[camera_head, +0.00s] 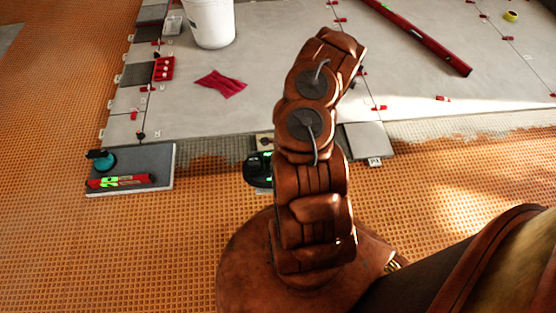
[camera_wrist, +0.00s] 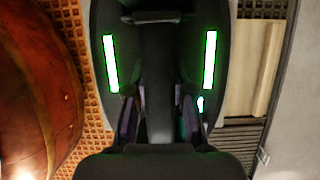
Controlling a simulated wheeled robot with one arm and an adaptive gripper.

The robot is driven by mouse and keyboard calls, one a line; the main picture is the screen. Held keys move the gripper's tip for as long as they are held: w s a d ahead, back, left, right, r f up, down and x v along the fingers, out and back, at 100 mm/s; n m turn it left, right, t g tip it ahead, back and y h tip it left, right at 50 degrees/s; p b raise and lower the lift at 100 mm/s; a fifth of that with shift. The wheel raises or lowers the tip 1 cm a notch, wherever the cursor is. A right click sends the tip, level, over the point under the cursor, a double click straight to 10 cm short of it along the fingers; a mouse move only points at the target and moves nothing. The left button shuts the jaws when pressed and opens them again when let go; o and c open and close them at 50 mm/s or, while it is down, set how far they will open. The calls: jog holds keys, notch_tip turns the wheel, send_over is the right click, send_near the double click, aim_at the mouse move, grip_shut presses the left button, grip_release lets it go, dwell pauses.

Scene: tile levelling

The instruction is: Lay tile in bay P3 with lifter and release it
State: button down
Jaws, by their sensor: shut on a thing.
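My gripper (camera_wrist: 160,115) is in the middle of the wrist view, its fingers closed on the dark handle of what appears to be the lifter. The black lifter (camera_wrist: 150,15) has two lit green strips. It also shows in the head view (camera_head: 257,172), partly behind my arm. A pale surface (camera_wrist: 96,70), apparently the tile, borders the lifter in the wrist view; most of it is hidden. Ribbed grey bedding (camera_wrist: 240,140) shows to its right. I cannot tell whether the tile touches the bed. The P3 label is not readable.
A grey slab (camera_head: 160,180) at left carries a turquoise-and-black tool (camera_head: 102,161) and a small red level (camera_head: 118,181). A laid tile (camera_head: 368,140) with a label lies right of my arm. A white bucket (camera_head: 208,22), red cloth (camera_head: 220,84) and long red level (camera_head: 425,40) lie behind.

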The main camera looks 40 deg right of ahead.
jog(key=shift+r+p, duration=2.65)
jog(key=shift+r, duration=0.25)
